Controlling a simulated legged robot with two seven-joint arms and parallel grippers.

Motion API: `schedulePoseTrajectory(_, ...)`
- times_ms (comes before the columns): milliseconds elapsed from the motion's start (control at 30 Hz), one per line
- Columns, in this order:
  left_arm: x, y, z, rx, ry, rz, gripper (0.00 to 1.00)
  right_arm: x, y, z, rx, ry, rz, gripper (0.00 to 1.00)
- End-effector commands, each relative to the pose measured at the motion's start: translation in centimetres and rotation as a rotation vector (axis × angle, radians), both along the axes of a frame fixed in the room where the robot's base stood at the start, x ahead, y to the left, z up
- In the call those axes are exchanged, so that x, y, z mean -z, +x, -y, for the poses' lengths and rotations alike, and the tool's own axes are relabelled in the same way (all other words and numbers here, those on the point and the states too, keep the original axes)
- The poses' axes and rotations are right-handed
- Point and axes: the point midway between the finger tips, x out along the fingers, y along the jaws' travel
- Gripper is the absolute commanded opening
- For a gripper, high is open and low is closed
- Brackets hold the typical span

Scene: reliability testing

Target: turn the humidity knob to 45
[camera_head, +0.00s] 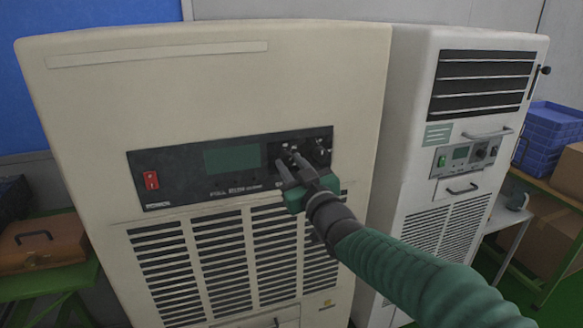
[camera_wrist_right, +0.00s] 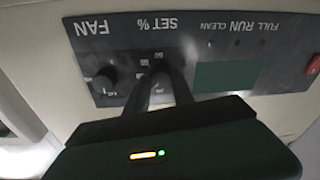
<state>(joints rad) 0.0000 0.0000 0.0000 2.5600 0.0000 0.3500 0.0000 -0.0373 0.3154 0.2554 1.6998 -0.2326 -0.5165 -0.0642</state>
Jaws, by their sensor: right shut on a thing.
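The beige cabinet's dark control panel (camera_head: 170,182) is in the middle of the head view. The humidity knob (camera_wrist_right: 160,69), dark and beneath the "SET %" lettering, appears upside down in the wrist view. My right gripper (camera_head: 289,168) reaches the panel from the lower right and is shut on this knob. Its two dark fingers (camera_wrist_right: 160,86) lie on either side of the knob and hide most of it. Some scale marks show around it, but the pointer and setting are not readable. My left gripper is not in view.
A fan knob (camera_wrist_right: 104,80) sits close beside the humidity knob. The panel also has a blank green display (camera_head: 232,160) and a red switch (camera_head: 151,180). A white cabinet (camera_head: 410,130) stands to the right. A brown toolbox (camera_head: 42,243) rests on a green table at left.

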Motion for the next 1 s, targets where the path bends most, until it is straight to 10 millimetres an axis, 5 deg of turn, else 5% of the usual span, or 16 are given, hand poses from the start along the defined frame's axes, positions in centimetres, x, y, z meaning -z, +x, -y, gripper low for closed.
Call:
schedulePoseTrajectory(267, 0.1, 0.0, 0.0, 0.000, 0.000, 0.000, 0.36, 0.9, 0.0, 0.0, 0.000, -0.006, -0.019, 0.00)
schedulePoseTrajectory(300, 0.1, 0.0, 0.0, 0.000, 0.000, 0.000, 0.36, 0.9, 0.0, 0.0, 0.000, -0.006, -0.019, 0.32)
schedulePoseTrajectory(467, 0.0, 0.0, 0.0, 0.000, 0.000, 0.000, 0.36, 0.6, 0.0, 0.0, -0.001, -0.003, -0.013, 0.51)
schedulePoseTrajectory(800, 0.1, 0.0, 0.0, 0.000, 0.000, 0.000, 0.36, 0.3, -0.5, 0.2, 0.001, -0.002, -0.005, 0.51)
schedulePoseTrajectory(1000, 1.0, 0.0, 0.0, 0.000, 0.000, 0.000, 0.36, 0.6, -4.1, 1.7, 0.002, -0.004, -0.003, 0.51)
